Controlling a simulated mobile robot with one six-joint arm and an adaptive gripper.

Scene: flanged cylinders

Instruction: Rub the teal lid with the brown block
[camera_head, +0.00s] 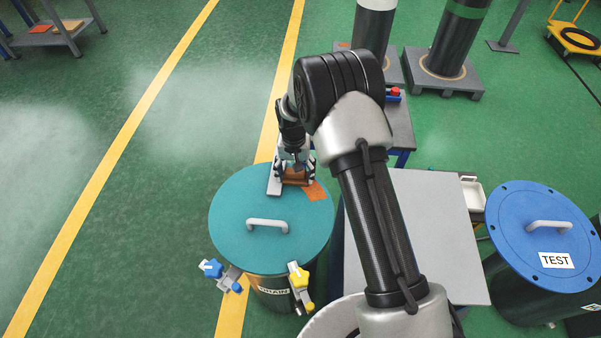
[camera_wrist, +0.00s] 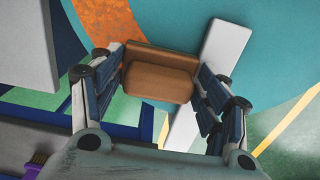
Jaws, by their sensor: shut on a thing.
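The teal lid (camera_head: 240,226) sits on a dark drum and has a pale handle (camera_head: 267,224) in its middle. It fills much of the far side of the wrist view (camera_wrist: 268,45). My gripper (camera_head: 294,172) is over the lid's far edge, shut on the brown block (camera_wrist: 158,82), which sits between both fingers. The block shows only partly in the head view (camera_head: 295,178). I cannot tell whether it touches the lid. An orange patch (camera_head: 316,192) marks the lid beside the block; it also shows in the wrist view (camera_wrist: 103,25).
A pale flat bar (camera_head: 275,181) lies at the lid's far edge, close beside the block. Yellow (camera_head: 300,275) and blue (camera_head: 211,268) clamps or valves are at the drum's near side. A grey table (camera_head: 430,235) and a blue-lidded drum (camera_head: 520,225) stand to the right.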

